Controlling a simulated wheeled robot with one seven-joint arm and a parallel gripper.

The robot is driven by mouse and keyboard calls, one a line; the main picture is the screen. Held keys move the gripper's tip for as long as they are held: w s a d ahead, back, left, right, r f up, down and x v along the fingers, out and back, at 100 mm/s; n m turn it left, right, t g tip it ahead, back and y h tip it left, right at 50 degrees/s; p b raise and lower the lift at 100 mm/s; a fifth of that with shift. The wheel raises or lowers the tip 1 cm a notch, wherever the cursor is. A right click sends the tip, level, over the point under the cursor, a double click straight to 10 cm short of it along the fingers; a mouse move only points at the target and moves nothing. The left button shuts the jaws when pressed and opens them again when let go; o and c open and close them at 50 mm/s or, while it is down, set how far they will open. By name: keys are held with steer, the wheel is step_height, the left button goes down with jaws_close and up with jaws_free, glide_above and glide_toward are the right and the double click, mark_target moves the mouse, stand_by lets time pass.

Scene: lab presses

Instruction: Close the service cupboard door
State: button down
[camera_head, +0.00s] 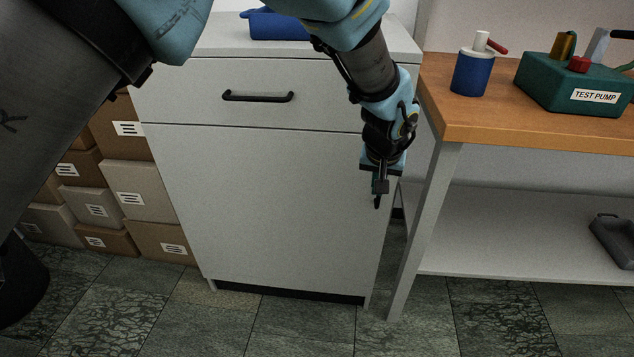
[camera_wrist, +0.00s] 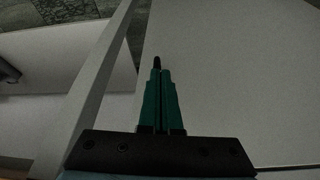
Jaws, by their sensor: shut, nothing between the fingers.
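The service cupboard is a pale grey cabinet with a drawer (camera_head: 210,88) on top and a large plain door (camera_head: 265,205) below it. The door looks flush with the cupboard front, with no clear gap along its visible edges. My gripper (camera_head: 377,200) is at the door's right edge, pointing down, its fingers shut and empty. In the wrist view the shut green fingers (camera_wrist: 158,65) lie in front of the pale door panel (camera_wrist: 235,75), near its edge. I cannot tell whether the fingertips touch the door.
A wooden-topped bench (camera_head: 500,128) stands to the right, carrying a green test pump (camera_head: 565,85) and a blue cylinder (camera_head: 470,75). Its leg (camera_head: 425,225) is close to my gripper. Cardboard boxes (camera_head: 140,190) are stacked at left. The tiled floor in front is clear.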

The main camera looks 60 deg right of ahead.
steer(key=v, duration=1)
steer(key=shift+s+a+b, duration=0.25)
steer(key=shift+a+b, duration=0.1)
steer(key=shift+a, duration=0.1)
